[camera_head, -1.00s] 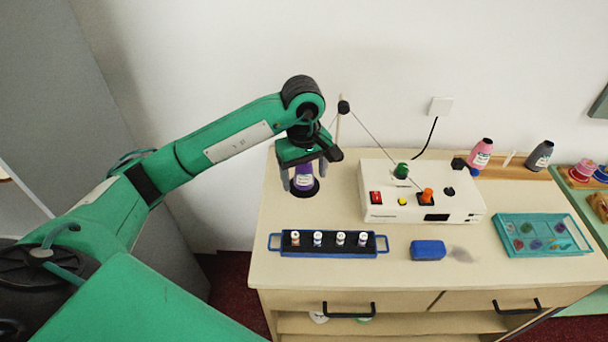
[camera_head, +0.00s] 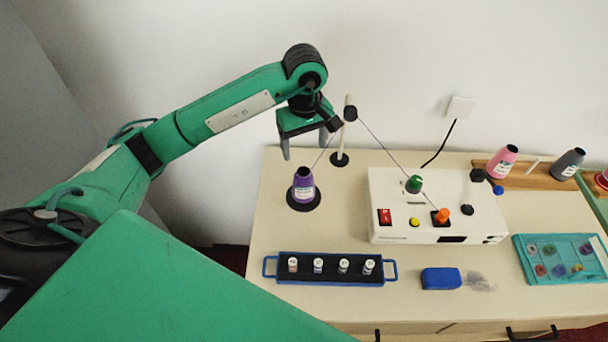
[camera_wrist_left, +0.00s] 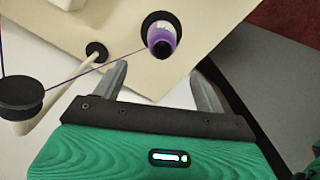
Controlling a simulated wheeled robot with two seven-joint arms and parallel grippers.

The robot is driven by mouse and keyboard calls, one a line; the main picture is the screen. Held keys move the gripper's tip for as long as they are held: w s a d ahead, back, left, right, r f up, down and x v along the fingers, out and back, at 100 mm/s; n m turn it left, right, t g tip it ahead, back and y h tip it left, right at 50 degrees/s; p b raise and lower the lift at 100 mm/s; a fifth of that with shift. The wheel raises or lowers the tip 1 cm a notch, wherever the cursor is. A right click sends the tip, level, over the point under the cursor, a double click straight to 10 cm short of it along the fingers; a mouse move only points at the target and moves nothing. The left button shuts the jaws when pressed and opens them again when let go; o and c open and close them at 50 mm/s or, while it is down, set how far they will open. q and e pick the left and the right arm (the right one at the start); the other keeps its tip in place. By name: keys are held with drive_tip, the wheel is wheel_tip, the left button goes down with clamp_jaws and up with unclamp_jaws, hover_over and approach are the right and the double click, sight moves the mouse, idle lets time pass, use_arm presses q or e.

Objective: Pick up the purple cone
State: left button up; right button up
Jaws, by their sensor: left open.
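The purple cone (camera_head: 303,185) stands upright on a round black base at the back left of the counter. It has a white label and a dark top. My left gripper (camera_head: 306,146) is open and empty, and in the head view it appears just above and behind the cone, apart from it. In the left wrist view the cone (camera_wrist_left: 161,38) shows beyond the open fingers (camera_wrist_left: 160,82), between and past their tips. A thin thread runs across to the cone's top there. My right gripper is not in view.
A thread post (camera_head: 347,130) stands right of the cone, with thread running to a white control box (camera_head: 400,225). A blue rack (camera_head: 320,281) with several small spools, a blue block (camera_head: 441,279) and a teal tray (camera_head: 534,272) lie in front. Pink (camera_head: 502,162) and grey (camera_head: 567,164) cones stand at the back right.

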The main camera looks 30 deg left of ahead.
sight(303, 177)
use_arm(q)
drive_tip(key=f, duration=0.2)
drive_tip(key=f+p, duration=0.1)
drive_tip(key=f, duration=0.1)
drive_tip(key=f+p, duration=0.1)
drive_tip(key=f, duration=0.1)
drive_tip(key=shift+s+d+f, duration=0.2)
drive_tip(key=shift+s, duration=0.15)
drive_tip(key=shift+w+f, duration=0.1)
drive_tip(key=shift+f, duration=0.3)
drive_tip(key=shift+f+p, duration=0.25)
drive_tip(key=shift+p, duration=0.05)
drive_tip(key=f+p, duration=0.2)
drive_tip(key=f, duration=0.2)
drive_tip(key=shift+a, duration=0.2)
drive_tip(key=shift+f+p, duration=0.35)
drive_tip(key=shift+f, duration=0.15)
drive_tip(key=c, duration=1.1)
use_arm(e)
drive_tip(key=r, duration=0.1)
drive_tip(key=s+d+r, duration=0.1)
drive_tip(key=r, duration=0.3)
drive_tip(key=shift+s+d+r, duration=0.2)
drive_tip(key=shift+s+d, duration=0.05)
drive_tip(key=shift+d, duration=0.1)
